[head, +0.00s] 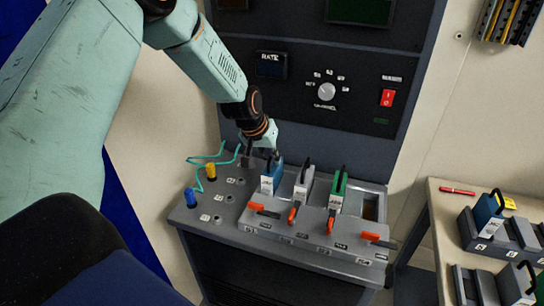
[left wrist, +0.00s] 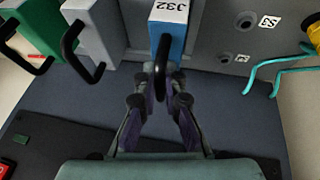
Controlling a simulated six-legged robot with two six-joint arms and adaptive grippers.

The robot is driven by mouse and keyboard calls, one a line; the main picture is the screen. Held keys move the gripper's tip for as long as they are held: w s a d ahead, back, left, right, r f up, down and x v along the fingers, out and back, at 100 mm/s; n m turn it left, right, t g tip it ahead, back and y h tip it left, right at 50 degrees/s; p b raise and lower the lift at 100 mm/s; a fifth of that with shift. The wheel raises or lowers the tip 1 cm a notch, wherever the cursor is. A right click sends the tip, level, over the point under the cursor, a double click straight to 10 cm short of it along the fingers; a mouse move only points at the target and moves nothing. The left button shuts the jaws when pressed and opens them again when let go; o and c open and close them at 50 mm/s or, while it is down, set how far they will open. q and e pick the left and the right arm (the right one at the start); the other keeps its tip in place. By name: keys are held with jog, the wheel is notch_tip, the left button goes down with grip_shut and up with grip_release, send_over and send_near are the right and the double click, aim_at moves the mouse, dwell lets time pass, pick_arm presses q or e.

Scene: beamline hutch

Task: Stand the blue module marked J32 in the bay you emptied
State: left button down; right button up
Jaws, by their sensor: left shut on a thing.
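The blue module marked J32 (left wrist: 168,32) stands upright at the left end of the rack's row of bays; it also shows in the head view (head: 267,184). Its lower end is hidden, so I cannot tell how deep it sits. My left gripper (head: 272,154) is above it, shut on its black loop handle; the fingers show in the left wrist view (left wrist: 160,82). A white module (head: 303,186) and a green module (head: 336,196) stand to its right. The rightmost bay (head: 370,207) is dark and empty. My right gripper is not in view.
Orange levers (head: 293,215) line the rack's front (head: 310,243); the outer two lie sideways, the middle two point up. A teal cable (head: 207,158) and yellow (head: 210,172) and blue plugs (head: 190,197) are left. A side table (head: 448,222) at right holds more modules.

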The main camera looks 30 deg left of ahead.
pick_arm(q)
jog(key=shift+w+f, duration=0.1)
jog(key=shift+s, duration=0.2)
jog(key=shift+w+f, duration=0.1)
jog(key=c, duration=1.7)
grip_release()
jog(key=shift+w, duration=0.1)
jog(key=shift+c, duration=0.2)
jog(key=o, duration=0.4)
jog(key=shift+s, duration=0.2)
jog(key=shift+c, duration=0.2)
